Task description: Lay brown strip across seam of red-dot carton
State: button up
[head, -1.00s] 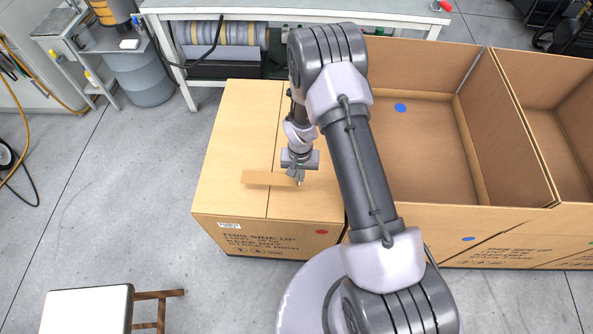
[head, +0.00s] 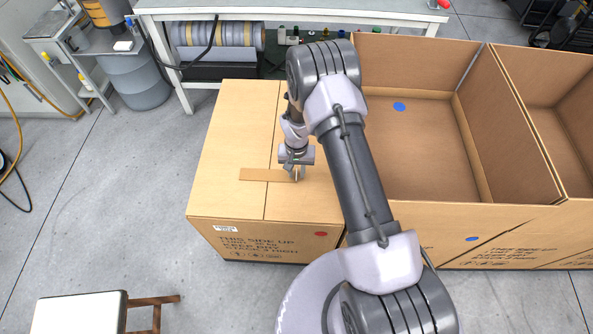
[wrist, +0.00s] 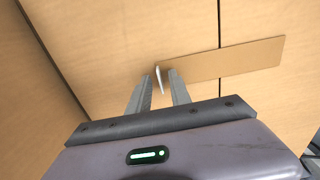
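The red-dot carton (head: 235,130) is closed, with a seam (head: 266,200) along its top and a red dot (head: 321,234) on its front face. The brown strip (head: 258,174) lies across the seam and looks flat on the top. In the wrist view the strip (wrist: 240,59) crosses the dark seam line (wrist: 219,18). My gripper (head: 298,177) is over the strip's right end in the head view. In the wrist view my gripper (wrist: 159,76) has its fingers apart, with a thin pale sliver between them, touching neither finger visibly.
Open blue-dot carton (head: 420,170) stands right of the red-dot carton, with another open carton (head: 570,110) beyond. A workbench (head: 300,12) with rolls is behind. A white-topped stool (head: 80,314) stands front left.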

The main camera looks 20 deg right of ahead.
notch_tip(320, 180, up, 25)
jog(key=t+p, duration=0.1)
jog(key=p, duration=0.4)
jog(key=s+a+r+t, duration=0.1)
jog(key=s+r, duration=0.2)
jog(key=r, duration=0.4)
jog(key=s+r+t, duration=0.1)
jog(key=s+r, duration=0.2)
jog(key=r, duration=0.5)
jog(key=s+a+r+t+y, duration=0.1)
jog(key=s+r, duration=0.4)
jog(key=s, duration=0.4)
jog(key=s+a+r+t+y, duration=0.1)
jog(key=s+r, duration=0.4)
jog(key=s, duration=0.5)
jog(key=shift+s+a+r+m+t, duration=0.15)
jog(key=shift+a+r+m+t, duration=0.05)
jog(key=shift+a+m+t, duration=0.25)
jog(key=shift+f+b, duration=0.35)
jog(key=shift+b, duration=0.05)
